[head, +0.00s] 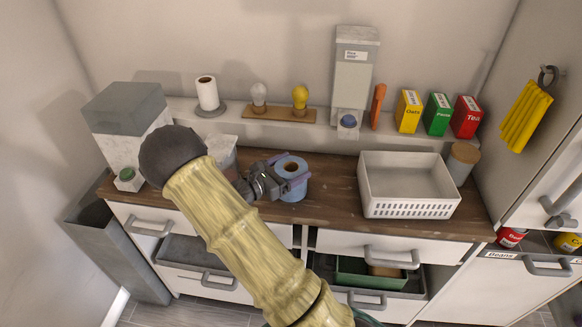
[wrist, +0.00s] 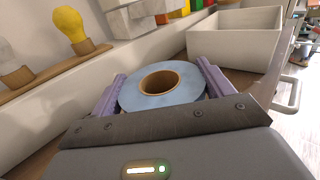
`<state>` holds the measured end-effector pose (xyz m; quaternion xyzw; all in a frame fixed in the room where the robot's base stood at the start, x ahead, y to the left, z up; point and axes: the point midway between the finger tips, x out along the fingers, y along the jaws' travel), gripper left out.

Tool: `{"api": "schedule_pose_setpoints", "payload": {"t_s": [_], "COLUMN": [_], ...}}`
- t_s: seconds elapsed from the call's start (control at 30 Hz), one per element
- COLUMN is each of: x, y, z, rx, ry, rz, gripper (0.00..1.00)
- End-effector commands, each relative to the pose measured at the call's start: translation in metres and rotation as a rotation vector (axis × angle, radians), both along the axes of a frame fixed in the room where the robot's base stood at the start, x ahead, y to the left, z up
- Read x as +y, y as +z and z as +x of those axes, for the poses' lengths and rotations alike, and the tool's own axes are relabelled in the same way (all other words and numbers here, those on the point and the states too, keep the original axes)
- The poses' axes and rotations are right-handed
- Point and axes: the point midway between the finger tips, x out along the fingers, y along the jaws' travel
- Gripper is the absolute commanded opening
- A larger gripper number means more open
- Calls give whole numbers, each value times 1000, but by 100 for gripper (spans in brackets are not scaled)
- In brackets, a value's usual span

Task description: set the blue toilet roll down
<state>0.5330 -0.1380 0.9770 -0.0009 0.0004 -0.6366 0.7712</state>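The blue toilet roll (head: 292,183) stands upright at the wooden counter, left of the white basket, in the head view. My gripper (head: 290,172) reaches it from the left, with its fingers around the roll. In the wrist view the blue roll (wrist: 162,88) sits between the two purple fingers of my gripper (wrist: 160,92), which lie along both its sides. Its brown core faces up. The roll's underside looks at or very near the counter top; I cannot tell whether it touches. The wooden counter (head: 335,205) is partly hidden by my arm.
A white basket (head: 408,207) stands on the right of the counter. A whitish container (head: 222,150) is behind my arm. The back ledge (head: 225,120) holds a paper roll (head: 207,93), two bulbs, a dispenser and several boxes. Open drawers (head: 375,250) jut out below the counter.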

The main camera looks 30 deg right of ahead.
Motion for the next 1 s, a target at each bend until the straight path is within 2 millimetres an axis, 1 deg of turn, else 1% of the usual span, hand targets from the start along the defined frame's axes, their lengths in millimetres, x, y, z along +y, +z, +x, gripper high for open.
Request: {"api": "schedule_pose_setpoints", "payload": {"t_s": [0.03,0.1,0.3,0.4,0.47,0.63,1.0], "x": [0,-1,-1,-1,3,27,98], "y": [0,0,0,4,3,2,2], "z": [0,0,0,0,0,-4,-18], "rx": [0,0,0,0,0,-1,-2], "ry": [-1,-1,-1,-1,1,4,5], "rz": [1,1,0,0,0,1,1], "gripper": [89,100,100,100,100,100,100]}}
